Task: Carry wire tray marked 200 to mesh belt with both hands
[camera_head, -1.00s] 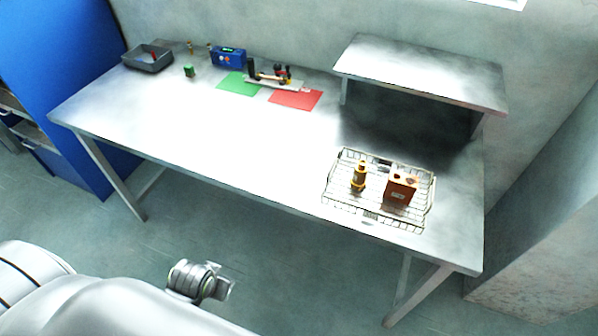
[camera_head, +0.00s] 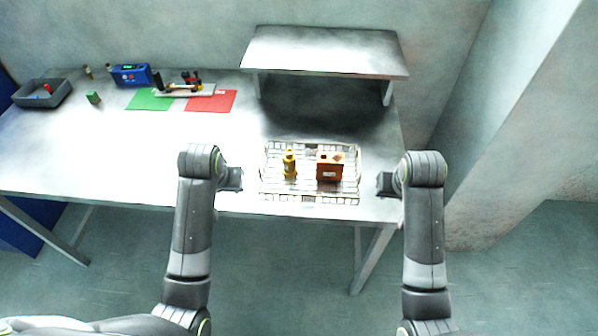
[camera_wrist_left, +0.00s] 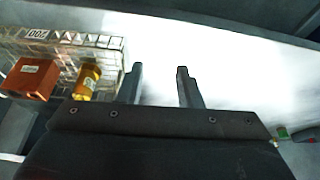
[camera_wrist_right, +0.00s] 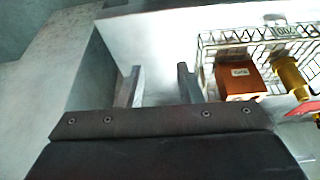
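The wire tray (camera_head: 310,199) lies on the table near its front right edge. It holds a brass fitting (camera_head: 290,165) at left and an orange-brown block (camera_head: 330,166) at right. A white tag reading 200 (camera_wrist_left: 36,33) shows on its side in the left wrist view. My left gripper (camera_head: 240,179) is just left of the tray, fingers apart with nothing between them; its fingertips show in the left wrist view (camera_wrist_left: 160,72). My right gripper (camera_head: 379,184) is just right of the tray, also open and empty, its fingertips showing in the right wrist view (camera_wrist_right: 158,72). Neither gripper touches the tray.
A raised shelf (camera_head: 325,52) stands behind the tray. At the back left are a grey bin (camera_head: 42,95), a blue box (camera_head: 131,75), a green mat (camera_head: 150,100) and a red mat (camera_head: 211,101). A wall pillar (camera_head: 500,130) rises at right. The table's left middle is clear.

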